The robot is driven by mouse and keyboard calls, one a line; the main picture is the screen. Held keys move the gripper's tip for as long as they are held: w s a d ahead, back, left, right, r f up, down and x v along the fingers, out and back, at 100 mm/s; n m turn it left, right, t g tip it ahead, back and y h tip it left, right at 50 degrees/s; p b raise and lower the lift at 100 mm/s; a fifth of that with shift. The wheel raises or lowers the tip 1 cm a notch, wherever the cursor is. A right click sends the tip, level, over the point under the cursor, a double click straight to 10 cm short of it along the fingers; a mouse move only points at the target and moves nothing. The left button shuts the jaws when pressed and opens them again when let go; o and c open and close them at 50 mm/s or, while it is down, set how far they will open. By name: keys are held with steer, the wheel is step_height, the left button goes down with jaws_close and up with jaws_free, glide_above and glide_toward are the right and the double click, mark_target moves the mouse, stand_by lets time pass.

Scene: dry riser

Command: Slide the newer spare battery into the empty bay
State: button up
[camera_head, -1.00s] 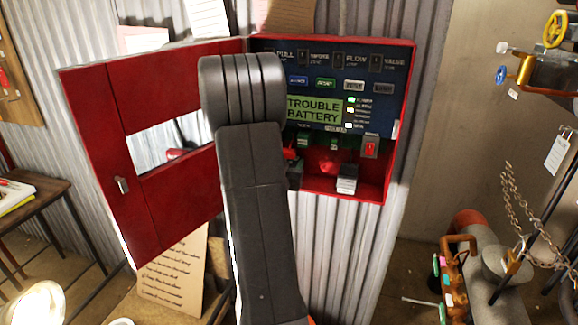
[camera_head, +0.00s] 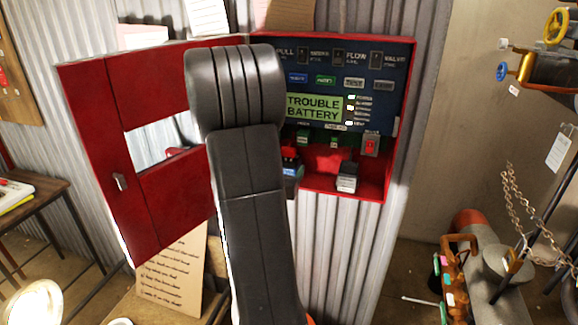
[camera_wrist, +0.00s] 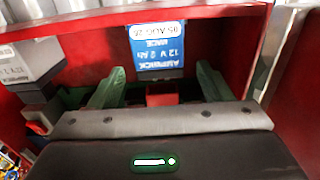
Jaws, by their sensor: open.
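The battery with a blue label (camera_head: 290,170) is at the lower left inside the red cabinet, partly behind my arm. In the wrist view its blue label (camera_wrist: 158,48) appears upside down, reading 12 V 2 Ah, with a white date sticker that seems to say 05 AUG 26. My gripper (camera_wrist: 160,78) is open, its green fingers apart on either side of the battery's near end, with gaps visible. A grey battery (camera_head: 347,177) stands to the right on the cabinet floor; it also shows in the wrist view (camera_wrist: 32,62). The bay's interior is mostly hidden.
The red cabinet door (camera_head: 95,150) hangs open at left. The panel display (camera_head: 313,107) reads TROUBLE BATTERY. The cabinet's red edge (camera_wrist: 130,18) runs close across the wrist view.

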mark_target(291, 161)
steer(key=v, duration=0.8)
steer(key=shift+s+b, duration=0.4)
steer(key=shift+a+r, duration=0.1)
steer(key=p+x, duration=0.2)
steer(key=x, duration=1.2)
steer(key=shift+s+a, duration=0.15)
steer(key=shift+s, duration=0.15)
steer(key=b+v, duration=0.2)
steer(key=v, duration=1.1)
steer(key=p+x, duration=0.2)
steer(key=x, duration=1.1)
steer(key=shift+w+d, duration=0.2)
steer(key=shift+w, duration=0.15)
steer(key=v, duration=0.4)
steer(key=shift+s+a+p, duration=0.15)
steer(key=shift+s+p, duration=0.05)
steer(key=shift+p, duration=0.2)
steer(key=shift+v, duration=0.8)
